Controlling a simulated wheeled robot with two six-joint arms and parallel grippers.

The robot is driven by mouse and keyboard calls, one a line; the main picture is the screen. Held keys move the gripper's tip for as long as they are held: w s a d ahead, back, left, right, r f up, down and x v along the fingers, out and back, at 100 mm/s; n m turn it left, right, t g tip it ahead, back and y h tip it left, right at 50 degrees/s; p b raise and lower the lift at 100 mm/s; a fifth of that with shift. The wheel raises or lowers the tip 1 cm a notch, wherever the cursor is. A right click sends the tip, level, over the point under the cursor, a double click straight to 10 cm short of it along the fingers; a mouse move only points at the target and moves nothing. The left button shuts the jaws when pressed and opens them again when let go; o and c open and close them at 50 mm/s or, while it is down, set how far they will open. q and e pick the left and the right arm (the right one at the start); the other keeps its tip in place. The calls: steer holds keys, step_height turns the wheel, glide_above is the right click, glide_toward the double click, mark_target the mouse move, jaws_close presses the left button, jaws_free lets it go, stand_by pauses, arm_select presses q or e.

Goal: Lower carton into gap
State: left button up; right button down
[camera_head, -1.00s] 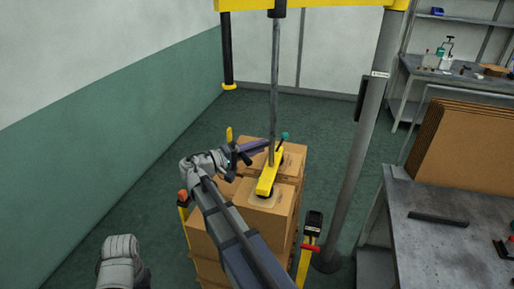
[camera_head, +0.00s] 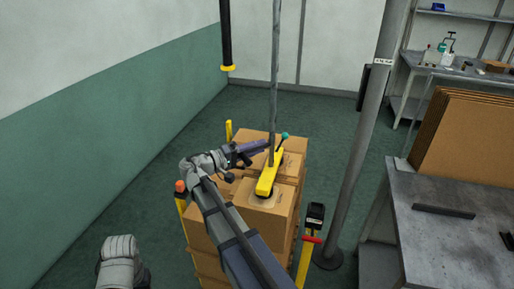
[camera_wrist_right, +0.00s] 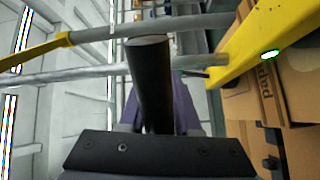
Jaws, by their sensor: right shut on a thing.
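The carton (camera_head: 264,213) is a brown box below the yellow lifter head (camera_head: 268,178), which rests on its top and hangs from a grey tube (camera_head: 274,80). It sits among other brown cartons (camera_head: 292,163) on the stack; whether its base touches anything is hidden. My right gripper (camera_head: 250,153) is at the left of the lifter head. In the right wrist view it is shut on a black cylindrical handle (camera_wrist_right: 151,85). A green light (camera_wrist_right: 270,54) shows on the yellow head there. My left gripper is not in view.
Yellow posts (camera_head: 305,262) stand at the stack's corners, one with a black box on top. A grey column (camera_head: 357,150) rises right of the stack. A metal bench (camera_head: 455,240) with flat cardboard (camera_head: 465,140) is at right. The floor at left is clear.

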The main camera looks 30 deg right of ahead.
step_height(320, 180, down, 5)
steer(key=b, duration=0.3)
steer(key=shift+b, duration=0.3)
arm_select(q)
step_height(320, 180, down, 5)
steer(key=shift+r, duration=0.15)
arm_select(e)
steer(key=shift+r, duration=0.15)
steer(key=c, duration=0.7)
jaws_free()
steer(key=a, duration=0.8)
steer(key=shift+w, duration=0.3)
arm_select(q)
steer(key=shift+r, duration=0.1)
